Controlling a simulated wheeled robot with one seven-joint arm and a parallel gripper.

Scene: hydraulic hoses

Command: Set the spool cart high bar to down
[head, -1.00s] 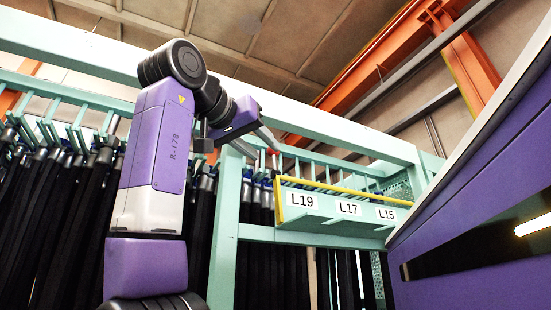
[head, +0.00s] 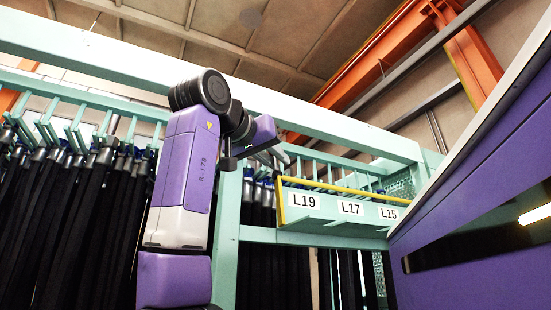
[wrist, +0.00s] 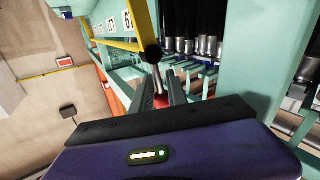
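I take the high bar to be the yellow bar (head: 340,188) along the teal labelled shelf; it runs nearly level in the head view, with a short upright part at its left end. It also shows in the wrist view (wrist: 113,43). My gripper (head: 281,153) is raised close to the shelf's left end. In the wrist view the two dark fingers of my gripper (wrist: 165,83) stand apart with a gap between them. A black ball (wrist: 153,54) on a grey rod shows just beyond the fingertips, and something red shows between the fingers. I cannot tell whether the fingers touch the rod.
A teal frame (head: 229,200) with black hanging hoses (head: 60,200) stands behind my arm. The shelf carries white labels L19, L17 and L15. A large purple panel (head: 480,240) fills the right side. Orange beams (head: 385,55) cross above.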

